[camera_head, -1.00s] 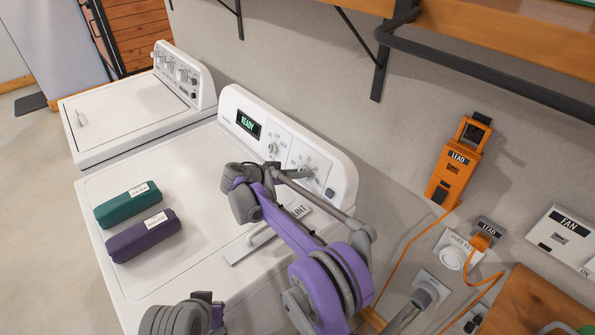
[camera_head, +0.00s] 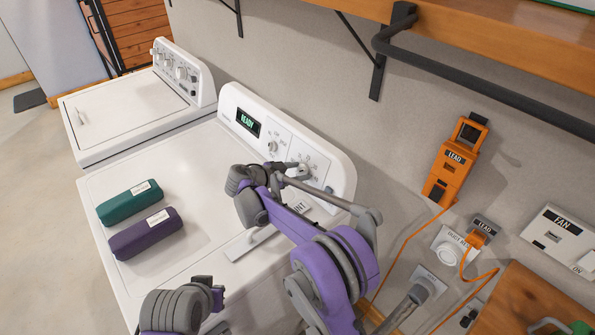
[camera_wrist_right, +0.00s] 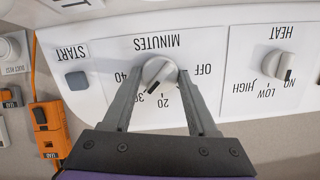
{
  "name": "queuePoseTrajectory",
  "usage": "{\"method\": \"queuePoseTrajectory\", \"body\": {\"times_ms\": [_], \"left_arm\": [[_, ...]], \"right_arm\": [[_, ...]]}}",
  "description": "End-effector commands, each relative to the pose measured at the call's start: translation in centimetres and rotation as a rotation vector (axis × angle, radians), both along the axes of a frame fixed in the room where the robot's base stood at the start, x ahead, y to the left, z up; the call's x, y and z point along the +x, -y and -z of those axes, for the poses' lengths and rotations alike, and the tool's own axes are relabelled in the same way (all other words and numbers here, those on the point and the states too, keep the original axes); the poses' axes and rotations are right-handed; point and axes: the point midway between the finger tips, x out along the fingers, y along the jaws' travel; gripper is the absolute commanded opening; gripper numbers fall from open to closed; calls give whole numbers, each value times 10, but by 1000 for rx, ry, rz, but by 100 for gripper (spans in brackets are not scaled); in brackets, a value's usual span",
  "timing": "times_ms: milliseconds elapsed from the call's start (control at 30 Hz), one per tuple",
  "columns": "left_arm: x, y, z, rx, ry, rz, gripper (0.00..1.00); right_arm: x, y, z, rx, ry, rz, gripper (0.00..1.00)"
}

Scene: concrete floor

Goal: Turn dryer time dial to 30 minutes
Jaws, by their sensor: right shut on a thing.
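The dryer's time dial (camera_wrist_right: 158,75) is a round grey-white knob marked MINUTES, on the white control panel. In the wrist view its dark pointer mark points down-left, between the 20 and the partly hidden 30. My right gripper (camera_wrist_right: 157,77) is shut on the knob, one finger on each side. In the head view the right gripper (camera_head: 299,171) reaches the right part of the dryer panel (camera_head: 256,106) and covers part of the dial.
The HEAT dial (camera_wrist_right: 278,65) and the START button (camera_wrist_right: 76,80) flank the time dial. The dryer display (camera_head: 248,123) reads READY. A teal case (camera_head: 128,201) and a purple case (camera_head: 146,233) lie on the dryer top. A washer (camera_head: 135,110) stands behind left.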

Motion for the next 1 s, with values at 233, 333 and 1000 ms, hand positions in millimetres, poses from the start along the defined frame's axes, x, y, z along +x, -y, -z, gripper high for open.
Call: {"method": "queuePoseTrajectory", "body": {"times_ms": [233, 333, 1000], "left_arm": [[0, 0, -1, 0, 1, 0, 0], [0, 0, -1, 0, 1, 0, 0], [-1, 0, 1, 0, -2, 0, 0]], "right_arm": [[1, 0, -1, 2, 8, 1, 3], [1, 0, -1, 2, 8, 1, 3], [-5, -6, -3, 3, 5, 0, 89]]}}
